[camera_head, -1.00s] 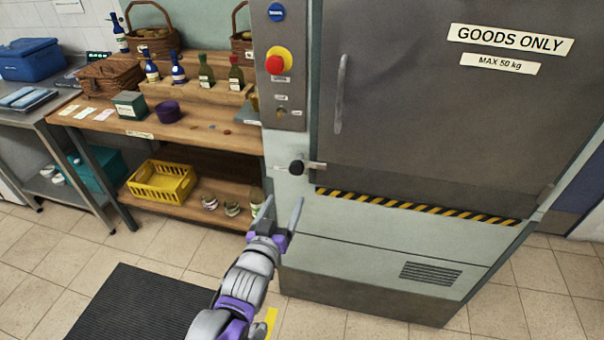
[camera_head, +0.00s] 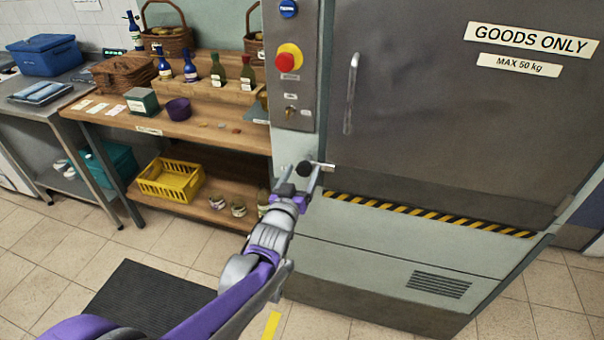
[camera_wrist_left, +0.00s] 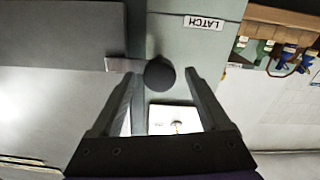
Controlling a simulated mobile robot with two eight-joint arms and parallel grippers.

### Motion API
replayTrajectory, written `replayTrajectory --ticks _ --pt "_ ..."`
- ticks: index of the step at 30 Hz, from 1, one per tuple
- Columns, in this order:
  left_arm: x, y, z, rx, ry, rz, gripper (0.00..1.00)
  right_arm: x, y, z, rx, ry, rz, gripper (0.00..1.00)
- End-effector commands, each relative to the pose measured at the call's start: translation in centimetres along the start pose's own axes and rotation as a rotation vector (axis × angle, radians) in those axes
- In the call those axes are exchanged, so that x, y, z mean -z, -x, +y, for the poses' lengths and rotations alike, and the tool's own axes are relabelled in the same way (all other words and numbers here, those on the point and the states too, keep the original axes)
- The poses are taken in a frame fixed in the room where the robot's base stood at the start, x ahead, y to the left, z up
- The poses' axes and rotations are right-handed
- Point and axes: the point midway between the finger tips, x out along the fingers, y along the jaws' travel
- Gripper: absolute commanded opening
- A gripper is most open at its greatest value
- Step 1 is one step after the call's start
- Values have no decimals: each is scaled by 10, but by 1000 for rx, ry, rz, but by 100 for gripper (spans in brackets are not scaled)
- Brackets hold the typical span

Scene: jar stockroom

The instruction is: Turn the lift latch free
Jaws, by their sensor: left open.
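The bar lies about level. My left gripper (camera_head: 300,177) is open at the knob, one finger to each side. In the left wrist view the knob (camera_wrist_left: 160,73) shows between the tips of my left gripper (camera_wrist_left: 164,80), with a gap to the fingers. The bar (camera_wrist_left: 122,64) reaches left over the door edge there. My right gripper is out of view.
A control panel (camera_head: 292,75) with a red button (camera_head: 289,57) is above the latch. A wooden shelf unit (camera_head: 200,128) with jars, bottles and a yellow crate (camera_head: 170,180) stands close to the left. A dark mat (camera_head: 150,296) lies on the floor.

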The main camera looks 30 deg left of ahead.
Motion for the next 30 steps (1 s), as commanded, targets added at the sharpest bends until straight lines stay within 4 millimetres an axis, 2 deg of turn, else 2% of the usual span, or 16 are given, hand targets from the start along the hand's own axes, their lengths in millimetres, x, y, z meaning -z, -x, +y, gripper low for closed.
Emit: replayTrajectory --ticks 8,9,21,22,30 --pt "0 -2 0 0 0 0 79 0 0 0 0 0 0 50" --pt "0 -2 0 0 0 0 76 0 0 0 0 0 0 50" --pt "0 -2 0 0 0 0 4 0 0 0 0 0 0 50" --pt "0 -2 0 0 0 0 0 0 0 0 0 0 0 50" --pt "0 -2 0 0 0 0 0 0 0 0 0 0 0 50"
